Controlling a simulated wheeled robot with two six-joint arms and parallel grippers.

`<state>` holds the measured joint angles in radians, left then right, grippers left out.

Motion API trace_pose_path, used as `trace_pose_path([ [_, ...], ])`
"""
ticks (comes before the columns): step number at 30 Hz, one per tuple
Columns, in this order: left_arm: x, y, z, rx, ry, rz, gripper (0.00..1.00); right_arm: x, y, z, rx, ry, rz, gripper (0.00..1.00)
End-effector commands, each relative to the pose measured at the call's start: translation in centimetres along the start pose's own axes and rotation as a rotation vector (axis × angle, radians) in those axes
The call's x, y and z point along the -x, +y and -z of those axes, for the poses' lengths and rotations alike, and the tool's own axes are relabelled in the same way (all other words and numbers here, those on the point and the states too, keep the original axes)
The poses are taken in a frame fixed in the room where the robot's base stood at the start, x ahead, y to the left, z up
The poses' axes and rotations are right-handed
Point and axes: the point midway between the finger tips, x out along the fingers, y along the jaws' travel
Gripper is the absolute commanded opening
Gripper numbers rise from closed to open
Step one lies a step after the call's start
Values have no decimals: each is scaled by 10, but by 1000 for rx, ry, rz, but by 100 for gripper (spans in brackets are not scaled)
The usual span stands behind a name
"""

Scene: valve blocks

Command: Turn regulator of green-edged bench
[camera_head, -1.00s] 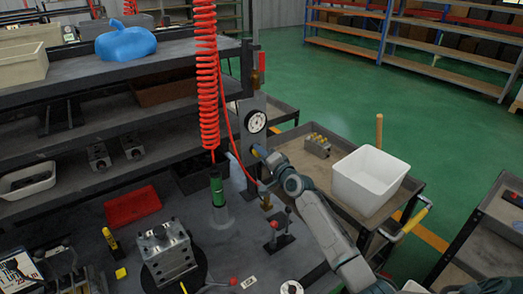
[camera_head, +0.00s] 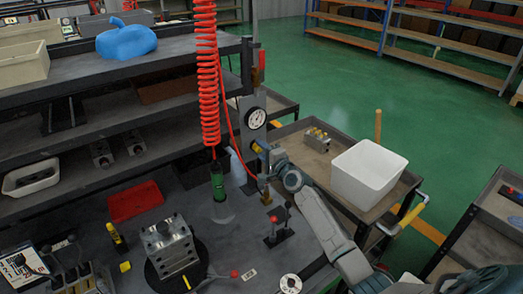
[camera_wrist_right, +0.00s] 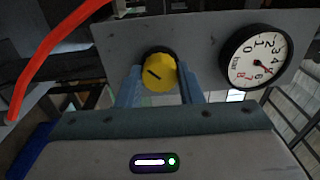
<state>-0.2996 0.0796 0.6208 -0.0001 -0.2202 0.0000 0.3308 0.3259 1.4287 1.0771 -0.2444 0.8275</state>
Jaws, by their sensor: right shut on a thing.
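The regulator's yellow knob (camera_wrist_right: 158,72) with a dark mark sits on a grey upright plate (camera_head: 250,103) at the bench's right side. My right gripper (camera_head: 260,147) reaches it from the right; in the right wrist view its two blue fingers (camera_wrist_right: 159,88) are shut on the knob, one on each side. A round pressure gauge (camera_head: 255,118) is just above the gripper; in the right wrist view the gauge (camera_wrist_right: 252,57) is right of the knob, its needle pointing lower right. The bench top (camera_head: 235,255) is grey, with a green strip at its front right edge. My left gripper is not in view.
A red coiled hose (camera_head: 207,80) hangs left of the plate, above a green-bodied tool (camera_head: 218,185). A metal valve block (camera_head: 168,248) and a red tray (camera_head: 135,201) are on the bench. A white bin (camera_head: 367,175) stands on a cart behind my right arm.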

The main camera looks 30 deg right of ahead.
Motion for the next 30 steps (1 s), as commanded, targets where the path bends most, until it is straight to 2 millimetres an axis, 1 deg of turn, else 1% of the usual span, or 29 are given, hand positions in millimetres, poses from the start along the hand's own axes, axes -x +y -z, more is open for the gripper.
trace_pose_path([
  [5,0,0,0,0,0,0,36,0,2,0,0,0,-2,10],
  [6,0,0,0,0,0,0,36,0,2,0,0,0,-2,37],
  [9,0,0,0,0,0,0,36,0,1,0,1,0,-2,55],
  [17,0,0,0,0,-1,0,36,0,0,0,1,0,-1,55],
  [20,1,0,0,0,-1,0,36,4,0,0,3,0,-1,55],
  [23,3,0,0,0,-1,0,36,16,1,0,4,0,-3,55],
  [26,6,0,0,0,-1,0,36,32,0,0,5,-1,-3,55],
  [30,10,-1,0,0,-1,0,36,60,0,0,4,-1,-4,55],
])
